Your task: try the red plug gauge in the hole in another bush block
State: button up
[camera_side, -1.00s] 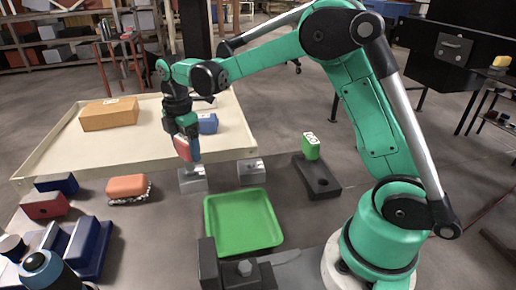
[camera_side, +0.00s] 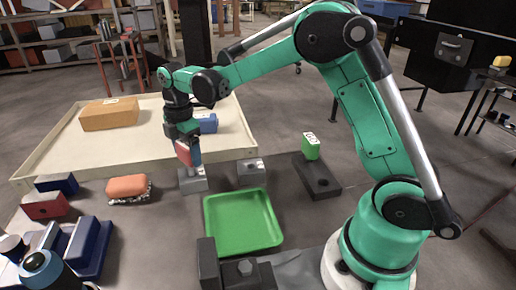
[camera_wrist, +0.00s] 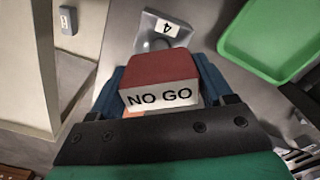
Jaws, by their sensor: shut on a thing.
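My gripper (camera_side: 188,154) is shut on the red plug gauge (camera_side: 183,153), just above a grey bush block (camera_side: 194,183). In the wrist view the gauge's red body (camera_wrist: 162,68) sits between the blue fingers (camera_wrist: 158,92), its white face reading "NO GO". Beyond it is the block marked "4" (camera_wrist: 172,22); the gauge partly covers the block's hole. I cannot tell whether the gauge's lower end is in the hole. A second grey bush block (camera_side: 251,173) stands to the right. The green plug gauge (camera_side: 311,149) stands upright on a dark holder (camera_side: 322,184).
An empty green tray (camera_side: 242,222) lies in front of the blocks. An orange box (camera_side: 109,113) and a blue block (camera_side: 208,123) are on the pale conveyor bed (camera_side: 150,148) behind. An orange sponge-like piece (camera_side: 128,187) and blue and red blocks (camera_side: 45,206) are at left.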

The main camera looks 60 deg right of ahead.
jog(key=shift+f, duration=1.25)
jog(key=shift+r, duration=0.1)
dwell(0.4)
jog(key=shift+r, duration=3.25)
